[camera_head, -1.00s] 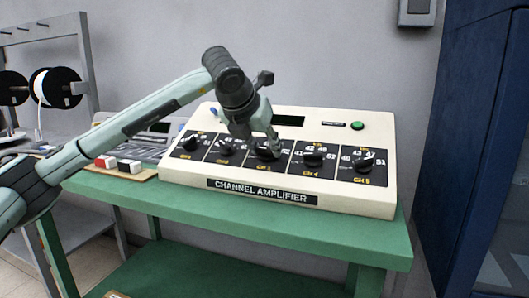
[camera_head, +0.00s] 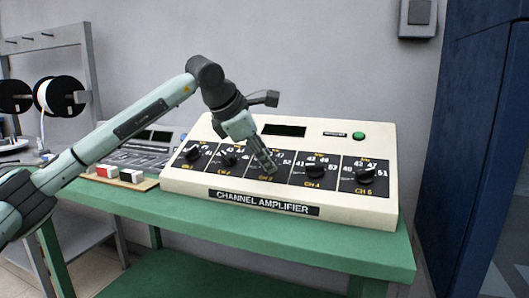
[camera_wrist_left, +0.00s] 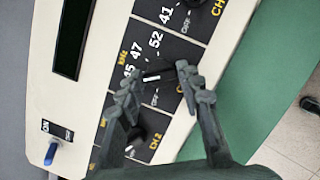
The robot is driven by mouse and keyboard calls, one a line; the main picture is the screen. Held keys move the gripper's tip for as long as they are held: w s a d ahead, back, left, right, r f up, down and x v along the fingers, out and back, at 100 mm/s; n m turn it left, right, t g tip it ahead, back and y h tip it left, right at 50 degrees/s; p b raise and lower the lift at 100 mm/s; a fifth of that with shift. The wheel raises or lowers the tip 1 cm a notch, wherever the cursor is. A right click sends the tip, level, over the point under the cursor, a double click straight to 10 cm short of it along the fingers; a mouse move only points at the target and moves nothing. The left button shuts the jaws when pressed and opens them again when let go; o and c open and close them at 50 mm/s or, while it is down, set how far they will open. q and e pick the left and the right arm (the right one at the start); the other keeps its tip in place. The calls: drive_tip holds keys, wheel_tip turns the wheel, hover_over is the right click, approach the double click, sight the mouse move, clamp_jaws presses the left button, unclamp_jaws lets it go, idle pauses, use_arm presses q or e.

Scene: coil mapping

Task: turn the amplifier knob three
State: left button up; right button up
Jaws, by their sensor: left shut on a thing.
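The cream channel amplifier (camera_head: 180,180) stands on the green table with a row of black knobs on dark panels. My left gripper (camera_head: 268,168) reaches down from the upper left onto the third channel's panel, its fingers leaning and hiding most of that knob in the head view. In the left wrist view, the third knob (camera_wrist_left: 158,74), with a white pointer line, sits between the fingertips of my left gripper (camera_wrist_left: 158,82), which is shut on it. Numbers 45, 47 and 52 show around it. My right gripper is not in view.
The second knob (camera_head: 229,158) is close on the left and the fourth knob (camera_head: 314,171) on the right. A dark display (camera_head: 284,130) and green button (camera_head: 358,135) lie behind. Red and white blocks (camera_head: 107,172) stand left on the green table (camera_head: 230,232). A blue cabinet (camera_head: 475,140) stands right.

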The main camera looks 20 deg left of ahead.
use_arm(q)
drive_tip(key=shift+r+m+g+p, duration=0.1)
drive_tip(key=shift+m+g+p, duration=0.35)
drive_tip(key=shift+m, duration=0.95)
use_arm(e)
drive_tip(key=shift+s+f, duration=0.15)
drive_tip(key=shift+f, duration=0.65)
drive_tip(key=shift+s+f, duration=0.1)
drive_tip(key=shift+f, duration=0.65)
use_arm(q)
drive_tip(key=o, duration=1.2)
drive_tip(key=shift+c, duration=0.2)
drive_tip(key=v, duration=1.2)
drive_tip(key=shift+s+a+f, duration=0.1)
drive_tip(key=shift+a+f, duration=0.1)
